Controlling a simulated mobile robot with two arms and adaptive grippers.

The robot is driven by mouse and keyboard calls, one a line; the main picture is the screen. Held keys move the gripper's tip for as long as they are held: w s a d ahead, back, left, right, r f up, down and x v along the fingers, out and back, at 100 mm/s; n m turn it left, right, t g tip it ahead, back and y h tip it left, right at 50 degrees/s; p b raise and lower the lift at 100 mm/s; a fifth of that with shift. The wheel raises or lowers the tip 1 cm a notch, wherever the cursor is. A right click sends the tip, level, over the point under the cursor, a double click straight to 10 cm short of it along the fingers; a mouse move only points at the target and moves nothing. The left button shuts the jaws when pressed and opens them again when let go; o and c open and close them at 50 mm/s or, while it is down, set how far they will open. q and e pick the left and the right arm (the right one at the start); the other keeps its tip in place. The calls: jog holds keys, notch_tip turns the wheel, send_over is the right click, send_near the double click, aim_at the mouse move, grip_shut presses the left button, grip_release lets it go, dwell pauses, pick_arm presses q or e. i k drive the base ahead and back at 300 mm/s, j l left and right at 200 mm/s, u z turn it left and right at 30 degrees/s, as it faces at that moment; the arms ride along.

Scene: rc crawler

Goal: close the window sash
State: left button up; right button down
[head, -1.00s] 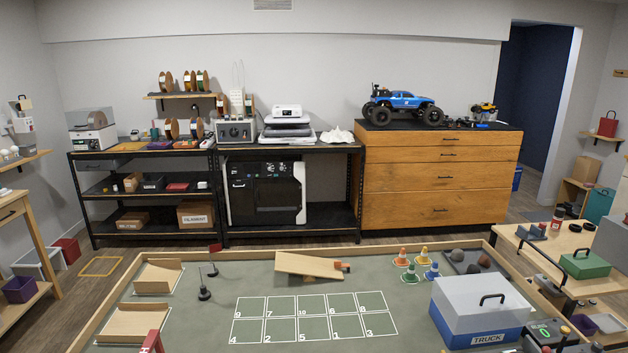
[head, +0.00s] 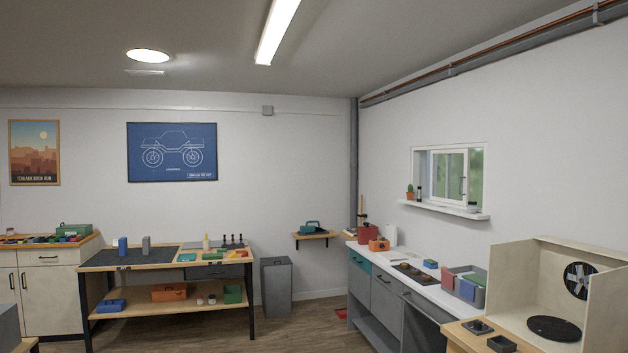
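The window (head: 448,176) is in the right wall in the head view, above a white counter. A white-framed sash (head: 450,176) with a dark upright handle stands in its right part, with green outside behind the glass. The left part of the opening looks uncovered, but from here I cannot tell for sure how far open the sash is. Neither of my grippers shows in the view.
The white counter (head: 415,279) with grey drawers runs below the window, holding a red box, paper roll and bins. A wooden booth with a fan (head: 536,285) stands at the front right. A workbench (head: 167,259) and grey bin (head: 276,287) stand at left. Floor between is clear.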

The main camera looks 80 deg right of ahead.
aim_at(466, 151)
jog(key=z, duration=3.55)
jog(key=i+j+u, duration=0.4)
jog(key=i+u, duration=0.4)
jog(key=i, duration=0.15)
